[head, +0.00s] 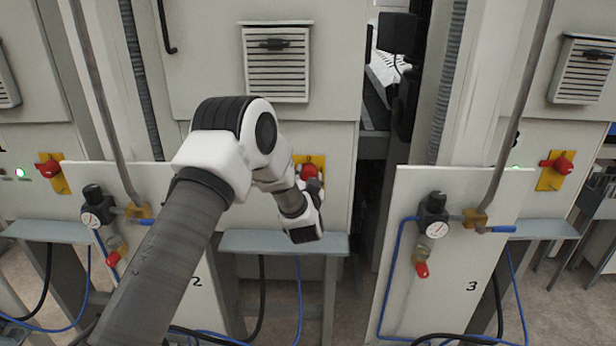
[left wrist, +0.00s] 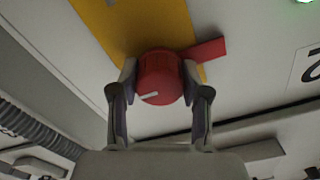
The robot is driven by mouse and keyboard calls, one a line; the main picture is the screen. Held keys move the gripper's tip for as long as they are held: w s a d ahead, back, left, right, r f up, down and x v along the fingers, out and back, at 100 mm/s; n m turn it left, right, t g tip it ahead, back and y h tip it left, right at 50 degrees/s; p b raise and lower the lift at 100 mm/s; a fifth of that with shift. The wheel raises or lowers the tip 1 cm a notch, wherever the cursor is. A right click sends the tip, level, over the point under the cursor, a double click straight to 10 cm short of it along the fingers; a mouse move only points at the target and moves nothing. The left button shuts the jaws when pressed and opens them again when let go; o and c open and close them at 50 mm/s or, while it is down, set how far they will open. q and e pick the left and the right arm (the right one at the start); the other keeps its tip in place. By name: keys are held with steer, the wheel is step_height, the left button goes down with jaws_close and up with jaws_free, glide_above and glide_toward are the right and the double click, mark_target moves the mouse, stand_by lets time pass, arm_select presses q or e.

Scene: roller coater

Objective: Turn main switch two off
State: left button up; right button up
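Main switch two (head: 307,171) is a red knob on a yellow plate, partly hidden by my left gripper in the head view. In the left wrist view the round knob (left wrist: 160,80) has a white mark on its face, and a red lever sticks out to the upper right. My left gripper (left wrist: 159,74) has one finger on each side of the knob, apparently touching it. In the head view the left gripper (head: 312,190) is in front of the switch. My right gripper is in neither view.
Similar red switches are on yellow plates at the left (head: 50,171) and right (head: 556,170). A grey ledge (head: 283,242) juts out below switch two. Panels with gauges and blue hoses (head: 433,228) stand nearby. A green lamp (left wrist: 305,1) glows at the wrist view's top right.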

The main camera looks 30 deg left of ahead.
arm_select(q)
steer(key=shift+f+n+b, duration=0.2)
steer(key=shift+n+b, duration=0.4)
steer(key=shift+b, duration=0.35)
steer(key=n+b, duration=1.3)
steer(key=b, duration=0.4)
steer(key=shift+d+n, duration=0.1)
steer(key=shift+n, duration=0.3)
steer(key=shift+n+b, duration=0.9)
steer(key=shift+b, duration=0.2)
steer(key=shift+r+n+b, duration=0.2)
steer(key=shift+n+b, duration=0.3)
steer(key=shift+n, duration=0.1)
steer(key=o, duration=1.1)
steer(key=shift+w, duration=0.1)
steer(key=shift+o, duration=0.2)
